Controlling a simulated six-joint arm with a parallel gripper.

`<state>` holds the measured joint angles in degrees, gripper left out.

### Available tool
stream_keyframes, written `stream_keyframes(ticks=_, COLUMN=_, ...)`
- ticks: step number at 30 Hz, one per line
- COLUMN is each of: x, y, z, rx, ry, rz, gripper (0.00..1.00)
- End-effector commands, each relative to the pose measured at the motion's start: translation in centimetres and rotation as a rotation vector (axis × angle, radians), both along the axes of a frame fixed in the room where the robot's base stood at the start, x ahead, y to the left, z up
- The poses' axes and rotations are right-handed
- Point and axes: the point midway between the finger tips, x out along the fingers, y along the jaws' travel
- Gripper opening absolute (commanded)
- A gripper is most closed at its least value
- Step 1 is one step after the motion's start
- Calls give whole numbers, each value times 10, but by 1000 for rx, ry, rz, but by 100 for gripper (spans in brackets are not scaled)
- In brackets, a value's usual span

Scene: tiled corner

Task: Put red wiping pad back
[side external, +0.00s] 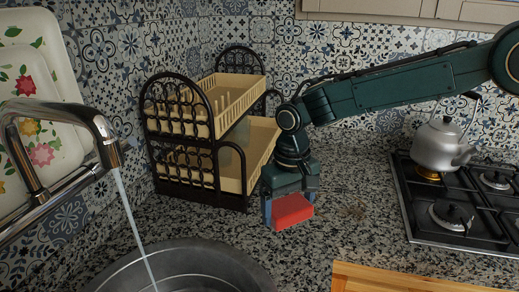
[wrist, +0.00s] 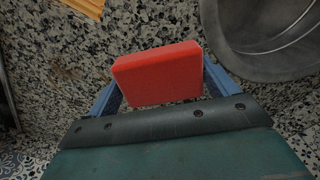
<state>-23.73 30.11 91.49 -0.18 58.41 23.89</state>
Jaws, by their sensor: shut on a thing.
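The red wiping pad (side external: 292,211) is a flat red block in front of the dish rack, close to the counter in the side view. My gripper (side external: 288,204) points down and is shut on it. In the wrist view, the red pad (wrist: 158,75) sits between the two blue fingers of my gripper (wrist: 160,90). Whether the pad's underside touches the counter cannot be told.
A two-tier dish rack (side external: 205,130) stands just left of my gripper. A metal sink (side external: 115,285) with running tap (side external: 100,130) is at front left. A stove (side external: 425,225) with a kettle (side external: 438,148) is at right. A wooden board (side external: 400,280) lies in front.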

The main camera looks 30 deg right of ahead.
Motion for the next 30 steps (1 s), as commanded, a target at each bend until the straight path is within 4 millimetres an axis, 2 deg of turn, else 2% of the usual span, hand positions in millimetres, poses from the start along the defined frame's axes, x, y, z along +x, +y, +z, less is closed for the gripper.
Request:
stream_keyframes(ticks=1, x=-1, y=0, z=-11, rx=-2, ry=4, rz=0, gripper=67)
stream_keyframes(ticks=6, x=0, y=0, z=-35, rx=-1, ry=2, rz=0, gripper=67)
stream_keyframes(ticks=19, x=0, y=0, z=-50, rx=-1, ry=2, rz=0, gripper=67)
stream_keyframes(ticks=30, x=0, y=0, z=-86, rx=-1, ry=1, rz=0, gripper=67)
